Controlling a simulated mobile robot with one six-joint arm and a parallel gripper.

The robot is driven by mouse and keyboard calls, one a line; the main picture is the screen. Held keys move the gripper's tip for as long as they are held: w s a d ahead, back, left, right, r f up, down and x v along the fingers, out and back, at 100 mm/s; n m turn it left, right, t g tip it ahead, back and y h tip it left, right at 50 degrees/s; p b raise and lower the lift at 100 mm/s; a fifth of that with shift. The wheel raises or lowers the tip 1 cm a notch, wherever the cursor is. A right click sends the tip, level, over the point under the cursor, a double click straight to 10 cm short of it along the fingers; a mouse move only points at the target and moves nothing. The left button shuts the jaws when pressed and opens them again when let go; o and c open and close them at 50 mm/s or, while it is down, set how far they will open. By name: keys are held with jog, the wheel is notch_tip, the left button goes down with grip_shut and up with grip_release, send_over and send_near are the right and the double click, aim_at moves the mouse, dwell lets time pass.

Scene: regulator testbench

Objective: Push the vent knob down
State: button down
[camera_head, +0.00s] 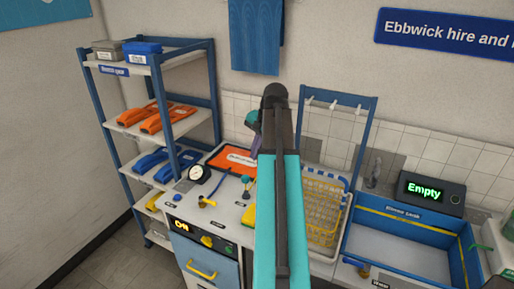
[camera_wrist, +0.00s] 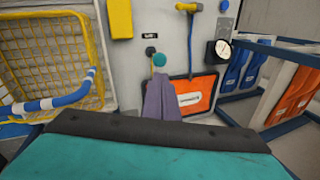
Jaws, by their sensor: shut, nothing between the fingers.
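A small round teal knob (camera_head: 246,180) stands on the pale bench top, which I take as the vent knob. In the wrist view the teal knob (camera_wrist: 159,60) sits just beyond my fingertips, near a small dark label whose text I cannot read. My gripper (camera_wrist: 160,82) shows there as grey-purple fingers, shut and empty, pointing toward the knob. In the head view my gripper (camera_head: 254,145) is partly hidden behind my teal arm link, above the bench. I cannot tell whether the fingertips touch the knob.
A pressure gauge (camera_head: 199,174), a brass-coloured lever (camera_wrist: 188,8) and an orange tray (camera_head: 233,160) are close to the knob. A yellow wire basket (camera_head: 325,205) stands right of my arm, with a blue-walled basin (camera_head: 400,250) beyond. Shelving (camera_head: 160,130) stands left.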

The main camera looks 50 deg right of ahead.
jog(key=p, duration=0.4)
send_near(248, 180)
jog(key=shift+w+x, duration=0.2)
jog(key=shift+x, duration=0.75)
jog(key=shift+w+x, duration=0.2)
jog(key=shift+x, duration=0.75)
jog(key=shift+w+x, duration=0.2)
jog(key=shift+x, duration=0.75)
jog(key=shift+d+r, duration=0.15)
jog(key=shift+r, duration=0.05)
jog(key=shift+b, duration=0.3)
jog(key=shift+f+b, duration=0.85)
jog(key=shift+f, duration=0.9)
jog(key=shift+s+f, duration=0.1)
jog(key=shift+f, duration=0.05)
jog(key=shift+a, duration=0.2)
